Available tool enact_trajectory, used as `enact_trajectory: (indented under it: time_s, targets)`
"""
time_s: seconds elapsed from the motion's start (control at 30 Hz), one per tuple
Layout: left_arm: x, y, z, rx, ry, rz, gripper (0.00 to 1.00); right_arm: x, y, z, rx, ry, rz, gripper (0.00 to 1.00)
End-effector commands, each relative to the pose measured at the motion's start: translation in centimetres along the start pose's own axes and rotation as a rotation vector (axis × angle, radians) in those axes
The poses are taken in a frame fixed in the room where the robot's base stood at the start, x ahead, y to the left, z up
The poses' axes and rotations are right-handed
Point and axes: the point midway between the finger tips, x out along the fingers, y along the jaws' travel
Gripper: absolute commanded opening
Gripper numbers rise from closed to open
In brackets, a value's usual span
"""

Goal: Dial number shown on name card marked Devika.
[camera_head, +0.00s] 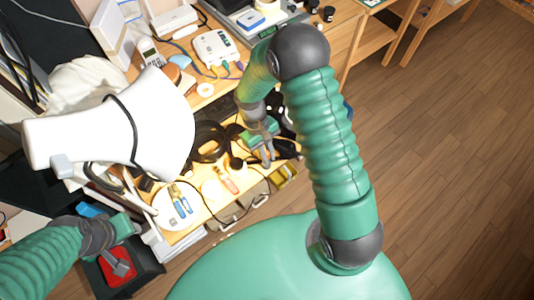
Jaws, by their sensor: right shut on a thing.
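My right gripper (266,154) is over the workbench, pointing down at its near right edge beside dark items. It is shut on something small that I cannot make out. My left gripper (120,258) is low at the left, above a red item (116,267) on a dark tray; its finger opening is not clear. A small grey device with a keypad and screen (149,52) is at the back left of the bench; I cannot tell if it is a phone. No name card marked Devika is readable.
A large white lamp shade (165,120) hides part of the cluttered bench (212,208). A white box with cables (215,46) is behind. Open wooden floor (450,180) is at the right.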

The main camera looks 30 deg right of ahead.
Motion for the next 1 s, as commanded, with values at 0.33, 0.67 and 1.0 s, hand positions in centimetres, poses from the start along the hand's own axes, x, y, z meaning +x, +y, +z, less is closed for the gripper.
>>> enact_trajectory:
  time_s: [0.33, 0.67, 1.0]
  targets:
    - [0.2, 0.0, 0.1, 0.000, 0.000, 0.000, 0.36, 0.3, 0.0, -0.1, 0.000, -0.001, 0.000, 0.00]
    - [0.7, 0.0, 0.2, 0.000, 0.000, 0.000, 0.36, 1.1, 0.0, -0.3, 0.000, -0.001, 0.000, 0.00]
    - [1.1, 0.0, 0.3, 0.000, 0.000, 0.000, 0.36, 1.9, 0.0, -0.6, 0.000, -0.001, 0.000, 0.00]
